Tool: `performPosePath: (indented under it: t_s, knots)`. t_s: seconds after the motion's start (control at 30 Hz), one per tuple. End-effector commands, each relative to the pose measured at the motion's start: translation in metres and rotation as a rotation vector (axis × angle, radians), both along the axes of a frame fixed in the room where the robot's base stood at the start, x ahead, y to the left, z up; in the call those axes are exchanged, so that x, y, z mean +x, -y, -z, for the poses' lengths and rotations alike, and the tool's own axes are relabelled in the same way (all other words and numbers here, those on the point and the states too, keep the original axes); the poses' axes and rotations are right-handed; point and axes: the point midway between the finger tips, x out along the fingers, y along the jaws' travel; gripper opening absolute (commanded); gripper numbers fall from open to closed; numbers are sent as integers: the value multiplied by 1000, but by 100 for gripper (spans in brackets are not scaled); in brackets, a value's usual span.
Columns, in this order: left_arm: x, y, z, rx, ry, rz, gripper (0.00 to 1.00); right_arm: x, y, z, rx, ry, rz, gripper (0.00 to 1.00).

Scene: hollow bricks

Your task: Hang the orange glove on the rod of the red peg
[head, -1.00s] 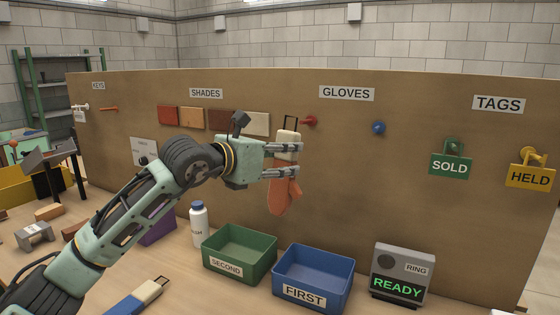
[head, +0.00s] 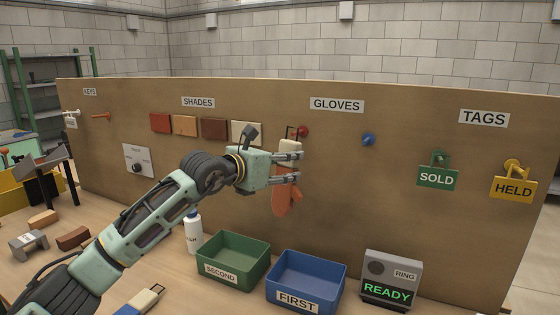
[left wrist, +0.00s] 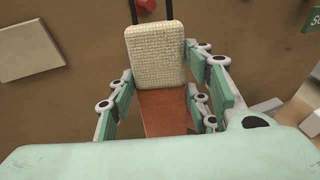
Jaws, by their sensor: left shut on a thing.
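The orange glove (head: 287,200) hangs fingers down in front of the brown board, with a pale cuff (left wrist: 155,55) and a dark loop on top. My left gripper (head: 298,168) is shut on the glove, its fingers on either side of it. The red peg (head: 303,131) is on the board under the GLOVES sign, right by the loop. In the left wrist view the red peg (left wrist: 147,4) shows at the top edge, between the two sides of the loop. I cannot tell whether its rod is through the loop. My right gripper is out of view.
A blue peg (head: 368,139) is to the right, then the green SOLD tag (head: 438,180) and the yellow HELD tag (head: 513,188). Below stand a white bottle (head: 193,232), a green box (head: 268,247), a blue box (head: 341,268) and a grey READY device (head: 392,268).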

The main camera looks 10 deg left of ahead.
Motion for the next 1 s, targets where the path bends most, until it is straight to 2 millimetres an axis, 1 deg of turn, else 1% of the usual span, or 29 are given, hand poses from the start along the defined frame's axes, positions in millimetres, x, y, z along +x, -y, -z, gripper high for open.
performPosePath:
  t_s: [0.03, 0.27, 0.3, 0.6, 1.0]
  knots:
    - [3, 1, -2, -1, -1, 1, 18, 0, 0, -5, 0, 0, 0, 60]
    - [17, 3, -2, -1, 0, 0, 18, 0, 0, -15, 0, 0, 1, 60]
    - [19, 4, 3, -2, 0, 1, 18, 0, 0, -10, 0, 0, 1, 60]
    - [27, 6, 10, -1, 2, 0, 18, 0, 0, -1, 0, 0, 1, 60]
    - [28, 6, 10, 0, 2, 0, 18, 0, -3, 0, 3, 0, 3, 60]
